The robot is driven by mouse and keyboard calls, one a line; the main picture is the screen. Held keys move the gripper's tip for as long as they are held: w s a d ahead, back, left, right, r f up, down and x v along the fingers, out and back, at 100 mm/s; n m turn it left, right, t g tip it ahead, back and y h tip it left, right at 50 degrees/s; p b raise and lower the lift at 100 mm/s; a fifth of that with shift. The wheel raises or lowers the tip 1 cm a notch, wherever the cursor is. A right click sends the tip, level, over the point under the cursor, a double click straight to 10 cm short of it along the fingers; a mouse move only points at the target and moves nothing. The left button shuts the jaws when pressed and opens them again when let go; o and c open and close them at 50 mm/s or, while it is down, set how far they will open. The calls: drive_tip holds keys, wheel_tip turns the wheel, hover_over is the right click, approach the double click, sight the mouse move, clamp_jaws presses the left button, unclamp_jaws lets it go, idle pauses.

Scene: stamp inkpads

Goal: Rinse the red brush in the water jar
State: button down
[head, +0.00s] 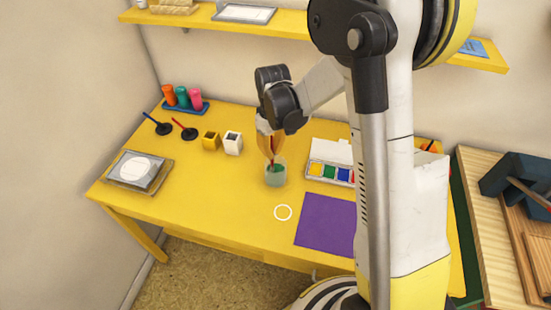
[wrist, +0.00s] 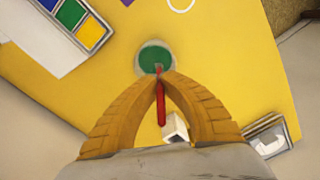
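My gripper (head: 268,146) is above the water jar, pointing down, its two orange fingers closed on the red brush (wrist: 161,108). The fingers also show in the wrist view (wrist: 160,74), meeting around the brush's handle. The water jar (head: 276,179) is a small clear jar with green inside and stands on the yellow table. In the wrist view the jar (wrist: 155,57) lies just beyond the fingertips. The brush's lower end is at or over the jar's mouth; I cannot tell how deep it is. The bristles are hidden.
The paint box (head: 330,172) and purple sheet (head: 326,224) lie right of the jar.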

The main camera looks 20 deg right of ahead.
sight(272, 136)
drive_tip(key=shift+d, duration=0.1)
drive_tip(key=shift+s+d, duration=0.6)
drive_tip(key=shift+d, duration=0.25)
drive_tip(key=shift+a, duration=0.15)
drive_tip(key=shift+w+a, duration=0.6)
drive_tip(key=shift+a, duration=0.2)
drive_tip(key=shift+r+p, duration=2.95)
drive_tip(key=shift+r, duration=1.9)
drive_tip(key=shift+r, duration=0.1)
